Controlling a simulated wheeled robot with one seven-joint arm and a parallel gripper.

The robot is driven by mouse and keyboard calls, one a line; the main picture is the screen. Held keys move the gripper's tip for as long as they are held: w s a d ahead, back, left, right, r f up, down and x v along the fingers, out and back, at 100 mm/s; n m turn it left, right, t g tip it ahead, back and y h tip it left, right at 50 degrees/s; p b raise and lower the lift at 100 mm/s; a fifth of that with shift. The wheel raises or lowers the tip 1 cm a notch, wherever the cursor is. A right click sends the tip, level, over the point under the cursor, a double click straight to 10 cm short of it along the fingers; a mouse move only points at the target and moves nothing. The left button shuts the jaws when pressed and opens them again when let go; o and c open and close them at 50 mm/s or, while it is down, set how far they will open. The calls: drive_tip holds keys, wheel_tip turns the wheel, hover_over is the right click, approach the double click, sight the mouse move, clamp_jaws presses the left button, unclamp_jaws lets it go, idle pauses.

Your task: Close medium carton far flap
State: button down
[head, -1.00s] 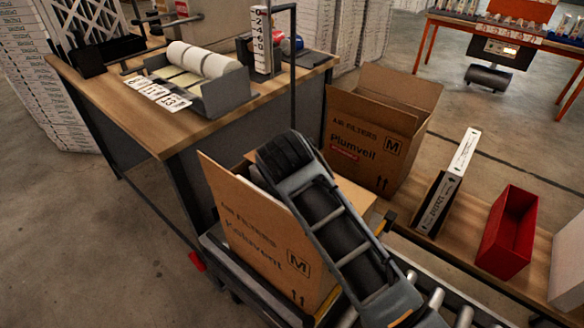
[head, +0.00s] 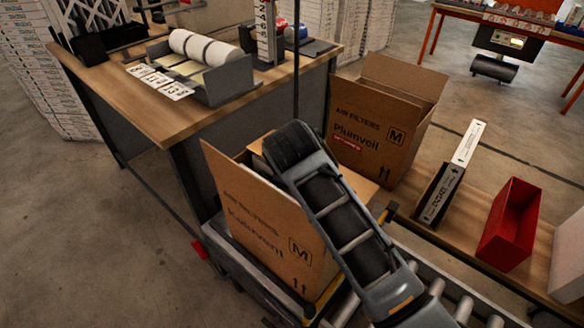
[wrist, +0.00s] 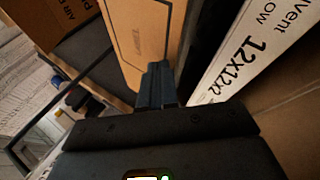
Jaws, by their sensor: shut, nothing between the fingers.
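The medium carton (head: 262,222), printed "AIR FILTERS" and "M", stands at the front middle of the head view. My arm lies across its top and hides much of the opening. A tan flap (head: 360,186) shows to the right of my arm. In the wrist view, a tan cardboard flap (wrist: 138,38), which looks like the far flap, stands just beyond my gripper (wrist: 155,80). My gripper is shut and empty, with its fingertips close to that flap; I cannot tell if they touch. A white filter box (wrist: 245,50) marked "12x12x2" lies to the right of the fingers.
An open Plumveil carton (head: 375,135) stands behind. A narrow filter box (head: 450,175) and a red bin (head: 508,228) stand to the right. A wooden bench (head: 165,120) with a roll holder (head: 215,85) is at the left; rollers (head: 460,300) run at the front.

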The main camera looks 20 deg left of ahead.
drive_tip(key=shift+w+d, duration=0.15)
drive_tip(key=shift+w, duration=0.2)
